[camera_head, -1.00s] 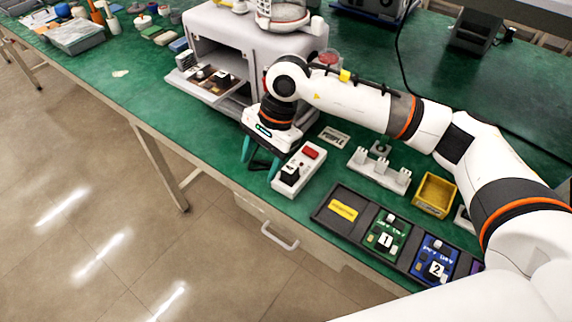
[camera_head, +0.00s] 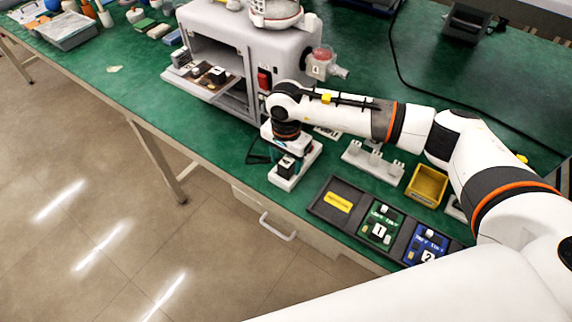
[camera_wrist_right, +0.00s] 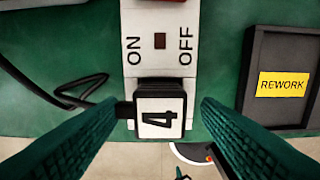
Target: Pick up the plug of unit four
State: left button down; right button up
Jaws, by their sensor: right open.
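The black plug with a white label "4" (camera_wrist_right: 160,112) sits upright at the near end of a white power strip (camera_wrist_right: 142,60) marked ON and OFF. In the head view the plug (camera_head: 286,165) shows just below my right gripper (camera_head: 283,158). In the right wrist view my right gripper (camera_wrist_right: 159,105) is open, with one teal finger on each side of the plug and a gap on both sides. A black cord (camera_wrist_right: 75,92) lies to the left of the plug. My left gripper is not in view.
A grey machine (camera_head: 240,30) with an open shelf (camera_head: 195,88) stands behind. To the right are a dark tray with a REWORK label (camera_head: 338,202), numbered boards, a white pegged holder (camera_head: 373,160) and a yellow bin (camera_head: 427,184). The table's front edge is close to the strip.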

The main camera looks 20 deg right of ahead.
jog(key=shift+f, duration=0.95)
jog(key=shift+c, duration=0.4)
jog(key=c, duration=1)
